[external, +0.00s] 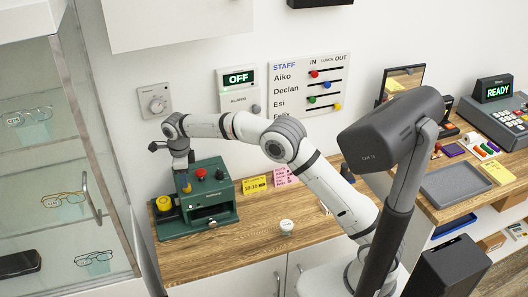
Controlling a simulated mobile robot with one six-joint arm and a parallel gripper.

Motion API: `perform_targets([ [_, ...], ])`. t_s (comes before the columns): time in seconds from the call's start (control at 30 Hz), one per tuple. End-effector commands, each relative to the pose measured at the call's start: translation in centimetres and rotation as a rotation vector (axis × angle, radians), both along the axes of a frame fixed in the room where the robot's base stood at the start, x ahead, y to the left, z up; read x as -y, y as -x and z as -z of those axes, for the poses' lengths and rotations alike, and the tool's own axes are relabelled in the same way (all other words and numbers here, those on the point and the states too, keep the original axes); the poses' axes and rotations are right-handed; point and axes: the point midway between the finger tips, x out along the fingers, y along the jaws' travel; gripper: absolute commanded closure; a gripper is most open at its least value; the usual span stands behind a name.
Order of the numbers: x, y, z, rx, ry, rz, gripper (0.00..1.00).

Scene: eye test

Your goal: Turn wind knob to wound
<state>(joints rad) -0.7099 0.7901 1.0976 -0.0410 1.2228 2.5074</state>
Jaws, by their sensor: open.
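A green machine (204,212) stands on the left of the wooden counter. It carries a red knob (200,172), a black knob (220,174) and a yellow round part (163,203). I cannot read any label saying wind or wound, so I cannot tell which part is the wind knob. A round dial on a grey plate (157,104) is on the wall behind. My gripper (181,165) is open and points down at the back left of the green machine. Its fingertips are small and partly hidden, and contact is not clear.
An alarm panel (238,78) reading OFF and a staff board (305,84) hang on the wall. Yellow (254,184) and pink (286,176) cards and a small white round item (286,226) are on the counter. A glass cabinet (62,170) stands close at left.

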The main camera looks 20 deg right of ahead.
Motion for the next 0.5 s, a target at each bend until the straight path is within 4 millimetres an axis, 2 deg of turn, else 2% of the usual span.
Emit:
perform_targets([
  [0.2,-0.1,0.1,-3.1,0.001,-0.001,0.0,0.5],
  [0.5,0.0,0.2,-3.9,-0.001,0.001,0.0,0.5],
])
